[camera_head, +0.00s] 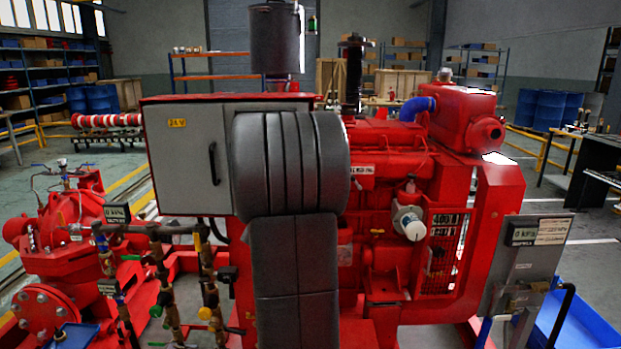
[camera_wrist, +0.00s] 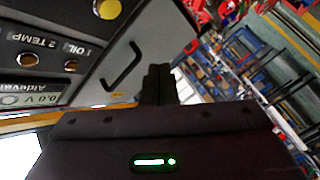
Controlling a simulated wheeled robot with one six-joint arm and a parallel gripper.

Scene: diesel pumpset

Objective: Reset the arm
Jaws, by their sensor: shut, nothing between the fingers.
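My gripper (camera_wrist: 157,82) shows in the wrist view, its dark fingers together and empty. Its dark body with a green light fills the bottom of that view. The fingers point toward the grey control cabinet (camera_wrist: 130,58), whose black handle shows just left of the fingertips. I see no contact between them. In the head view my grey arm rises in the middle and covers the right part of the cabinet (camera_head: 176,165). I cannot make out the fingers there.
The red diesel engine (camera_head: 395,150) stands right of my arm. A red pump (camera_head: 75,215) and pipes with valves (camera_head: 160,265) stand at the left. A grey box (camera_head: 522,262) and a blue tray (camera_head: 585,325) are at the right. Shelves (camera_head: 45,75) line the back.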

